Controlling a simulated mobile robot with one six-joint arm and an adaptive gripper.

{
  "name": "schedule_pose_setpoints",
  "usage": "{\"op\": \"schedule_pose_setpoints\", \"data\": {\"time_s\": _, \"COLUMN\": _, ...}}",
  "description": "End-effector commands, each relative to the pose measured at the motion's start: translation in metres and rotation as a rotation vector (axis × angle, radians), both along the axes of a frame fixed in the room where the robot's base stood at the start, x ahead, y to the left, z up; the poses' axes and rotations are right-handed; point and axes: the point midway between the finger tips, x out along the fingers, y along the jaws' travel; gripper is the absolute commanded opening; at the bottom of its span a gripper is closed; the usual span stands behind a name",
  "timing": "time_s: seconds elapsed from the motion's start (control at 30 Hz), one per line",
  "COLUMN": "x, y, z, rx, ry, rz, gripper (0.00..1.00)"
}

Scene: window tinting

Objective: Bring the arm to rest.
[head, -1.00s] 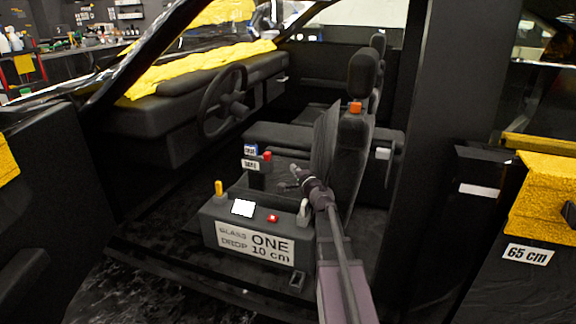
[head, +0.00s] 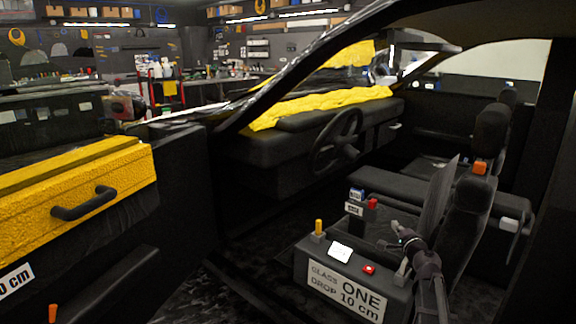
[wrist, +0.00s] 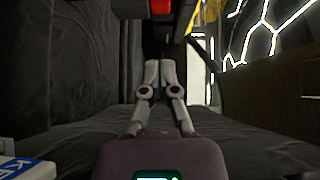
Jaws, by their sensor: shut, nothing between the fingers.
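My gripper (head: 396,231) is in the car's cabin, above the right part of the dark control box (head: 309,263) and in front of the seat. Its fingers are together with nothing between them. In the wrist view the two pale fingers of my gripper (wrist: 160,68) meet, pointing away over dark upholstery.
The seat (head: 466,205) with an orange buckle (head: 480,168) stands close to the right of my gripper. The box's red button (head: 369,269) and yellow lever (head: 319,227) are to its left. The steering wheel (head: 338,138) is farther back. A yellow-covered door (head: 85,190) stands left.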

Motion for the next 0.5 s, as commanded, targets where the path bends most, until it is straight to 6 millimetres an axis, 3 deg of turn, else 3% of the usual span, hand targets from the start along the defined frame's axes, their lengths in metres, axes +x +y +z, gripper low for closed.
{"op": "schedule_pose_setpoints", "data": {"time_s": 0.27, "x": -0.016, "y": 0.088, "z": -0.029, "rx": -0.220, "ry": 0.120, "rz": 0.249, "gripper": 0.00}}
{"op": "schedule_pose_setpoints", "data": {"time_s": 0.5, "x": -0.055, "y": 0.170, "z": -0.076, "rx": -0.474, "ry": 0.301, "rz": 0.532, "gripper": 0.00}}
